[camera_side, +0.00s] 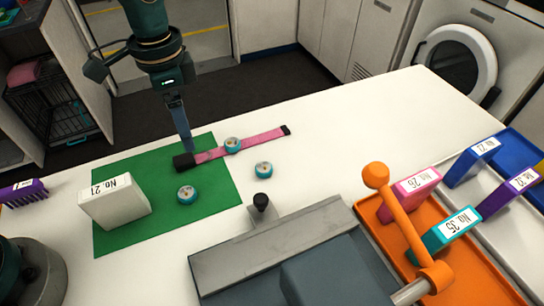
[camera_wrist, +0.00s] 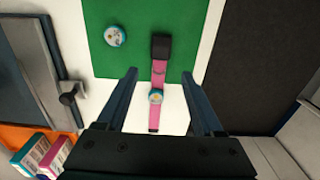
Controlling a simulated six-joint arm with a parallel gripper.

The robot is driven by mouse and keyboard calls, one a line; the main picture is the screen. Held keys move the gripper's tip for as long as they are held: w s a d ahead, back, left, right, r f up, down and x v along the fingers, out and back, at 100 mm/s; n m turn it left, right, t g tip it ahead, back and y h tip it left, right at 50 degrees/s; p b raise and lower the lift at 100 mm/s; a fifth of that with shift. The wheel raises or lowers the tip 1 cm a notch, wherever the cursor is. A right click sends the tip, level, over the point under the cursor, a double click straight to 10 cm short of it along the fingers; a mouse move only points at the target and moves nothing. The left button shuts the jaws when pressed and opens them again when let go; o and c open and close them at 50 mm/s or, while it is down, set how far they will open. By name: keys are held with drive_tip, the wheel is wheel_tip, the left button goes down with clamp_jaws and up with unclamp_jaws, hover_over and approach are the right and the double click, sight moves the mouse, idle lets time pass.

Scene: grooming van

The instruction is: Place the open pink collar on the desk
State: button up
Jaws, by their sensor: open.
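The open pink collar (camera_side: 262,139) lies stretched out on the white desk (camera_side: 330,115). Its black buckle end (camera_side: 184,162) rests on the green mat (camera_side: 217,203), and its other black-tipped end reaches past the mat. A round teal-rimmed disc (camera_side: 232,144) sits on the collar's strap. My gripper (camera_side: 184,148) is over the buckle end of the collar. In the wrist view my gripper (camera_wrist: 165,100) is open, with its fingers apart on either side of the pink collar (camera_wrist: 158,75) and nothing held between them. I cannot tell the exact height of the fingertips above the desk.
Two more teal discs lie nearby, one on the mat (camera_side: 187,194) and one on the desk (camera_side: 263,169). A white No 21 box (camera_side: 114,203) stands on the mat. A grey machine with an orange-handled lever (camera_side: 404,232) and an orange tray (camera_side: 484,283) fill the front right.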

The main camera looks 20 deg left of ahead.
drive_tip(key=s+a+r+n+t, duration=0.4)
drive_tip(key=s+r, duration=0.3)
drive_tip(key=r, duration=0.5)
drive_tip(key=s+a+f+n+t, duration=0.1)
drive_tip(key=s+a+f+n, duration=0.2)
drive_tip(key=s, duration=0.6)
drive_tip(key=shift+a+n+t, duration=0.3)
drive_tip(key=shift+a+n, duration=0.3)
drive_tip(key=shift+n, duration=0.4)
drive_tip(key=shift+s, duration=0.1)
